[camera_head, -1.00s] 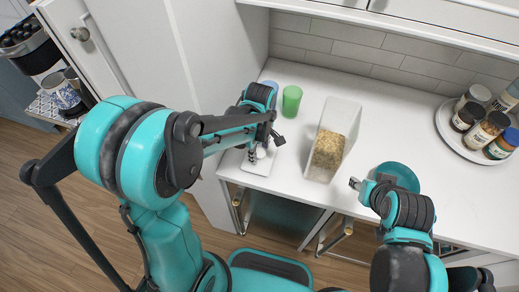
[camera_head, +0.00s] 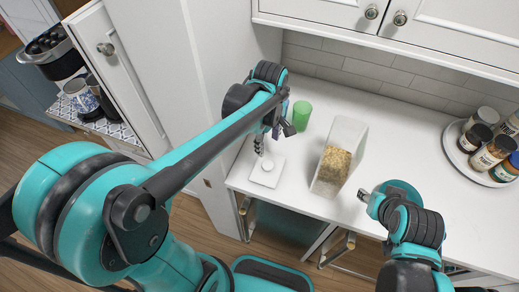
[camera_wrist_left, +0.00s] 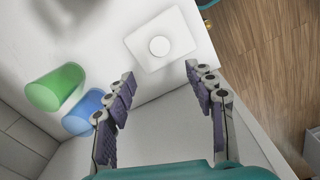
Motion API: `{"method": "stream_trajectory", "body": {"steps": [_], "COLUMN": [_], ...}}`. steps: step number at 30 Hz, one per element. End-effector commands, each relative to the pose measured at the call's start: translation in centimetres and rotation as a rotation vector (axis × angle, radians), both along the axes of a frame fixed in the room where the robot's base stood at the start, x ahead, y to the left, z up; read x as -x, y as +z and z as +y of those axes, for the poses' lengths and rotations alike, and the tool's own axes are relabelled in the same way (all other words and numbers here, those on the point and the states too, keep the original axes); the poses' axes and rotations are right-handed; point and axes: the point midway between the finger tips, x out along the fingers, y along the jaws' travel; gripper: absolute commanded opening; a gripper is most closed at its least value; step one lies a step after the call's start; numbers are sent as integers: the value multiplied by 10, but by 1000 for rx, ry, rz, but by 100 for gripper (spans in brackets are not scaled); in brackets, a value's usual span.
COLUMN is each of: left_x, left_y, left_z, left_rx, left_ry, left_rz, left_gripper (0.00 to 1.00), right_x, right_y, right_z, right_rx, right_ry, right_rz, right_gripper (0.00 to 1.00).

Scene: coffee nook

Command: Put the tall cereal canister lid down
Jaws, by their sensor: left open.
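The lid (camera_head: 264,176) is a white square plate with a round knob. It lies flat, knob up, on the white counter near the front left edge. It also shows whole in the left wrist view (camera_wrist_left: 176,58). My left gripper (camera_head: 272,138) is open and empty, apart from the lid and above the counter behind it. Its spread fingers also show in the left wrist view (camera_wrist_left: 160,82). The tall clear canister (camera_head: 346,137), uncovered and part filled with cereal, stands right of the lid. My right gripper (camera_head: 366,196) is at the counter's front, right of the canister; its opening is unclear.
A green cup (camera_head: 301,115) stands behind the lid, with a blue cup (camera_wrist_left: 84,112) beside it. A white cabinet side (camera_head: 210,90) borders the counter on the left. A round tray (camera_head: 452,148) of jars sits at the right. The counter behind the canister is clear.

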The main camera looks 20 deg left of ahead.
Motion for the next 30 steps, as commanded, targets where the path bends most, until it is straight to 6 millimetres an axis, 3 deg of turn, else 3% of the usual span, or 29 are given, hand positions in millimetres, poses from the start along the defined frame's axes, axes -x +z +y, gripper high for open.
{"method": "stream_trajectory", "body": {"steps": [7, 15, 21, 30], "left_x": [46, 88, 98, 98], "left_y": [25, 29, 26, 26], "left_z": [21, 39, 43, 44], "left_rx": [-55, -279, -385, -396], "left_ry": [-459, -984, -1148, -1164], "left_rz": [-230, -461, -513, -517], "left_gripper": [55, 55, 55, 55], "right_x": [0, 0, 0, 0], "right_y": [0, 0, 0, 0], "right_z": [0, 0, 0, 0], "right_rx": [0, 0, 0, 0], "right_ry": [0, 0, 0, 0], "right_rz": [0, 0, 0, 0], "right_gripper": [40, 40, 40, 40]}}
